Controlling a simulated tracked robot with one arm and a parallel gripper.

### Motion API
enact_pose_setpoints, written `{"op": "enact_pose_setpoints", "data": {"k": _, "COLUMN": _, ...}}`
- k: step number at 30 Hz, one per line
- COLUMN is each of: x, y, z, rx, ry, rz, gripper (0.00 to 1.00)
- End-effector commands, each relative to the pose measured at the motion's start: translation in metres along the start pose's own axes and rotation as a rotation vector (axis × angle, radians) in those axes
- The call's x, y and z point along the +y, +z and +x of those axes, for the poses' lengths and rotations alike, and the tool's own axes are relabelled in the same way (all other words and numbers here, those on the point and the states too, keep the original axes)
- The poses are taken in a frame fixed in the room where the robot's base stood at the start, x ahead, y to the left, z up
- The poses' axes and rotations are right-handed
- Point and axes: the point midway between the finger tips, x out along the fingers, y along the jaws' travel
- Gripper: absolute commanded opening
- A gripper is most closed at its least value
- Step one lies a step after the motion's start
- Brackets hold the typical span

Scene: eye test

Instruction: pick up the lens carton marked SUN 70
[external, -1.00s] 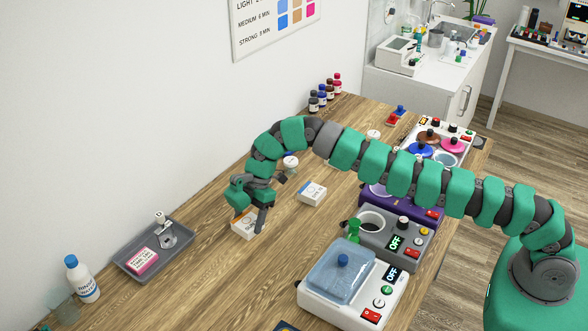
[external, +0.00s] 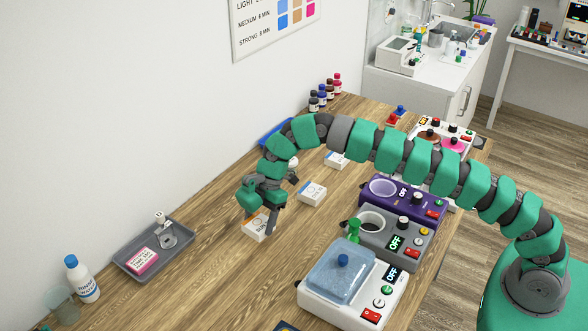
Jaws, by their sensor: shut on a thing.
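My gripper (external: 258,217) is shut on a small white carton (external: 254,228) with an orange patch, at the left-middle of the wooden table. One finger stands along its right side. Dark lettering shows on the carton's face, seemingly SUN, but a number is not readable. I cannot tell whether the carton is clear of the table. A second white carton (external: 312,194) with a blue patch lies to the right. A third white carton (external: 336,160) lies further back, partly behind my arm. Their lettering is too small to read.
A grey tray (external: 124,266) with a pink-labelled box stands left, near a water bottle (external: 82,280). White (external: 330,314), grey (external: 413,262) and purple (external: 436,211) devices line the right edge. Small bottles (external: 322,97) stand at the back. Bare wood (external: 235,285) lies in front of my gripper.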

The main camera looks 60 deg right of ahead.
Motion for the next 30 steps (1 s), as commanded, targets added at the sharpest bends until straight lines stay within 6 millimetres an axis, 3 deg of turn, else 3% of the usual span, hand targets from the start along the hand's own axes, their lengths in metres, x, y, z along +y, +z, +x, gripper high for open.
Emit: {"op": "enact_pose_setpoints", "data": {"k": 30, "x": -0.098, "y": 0.035, "z": -0.027, "rx": -0.003, "ry": 0.001, "rz": 0.003, "gripper": 0.38}}
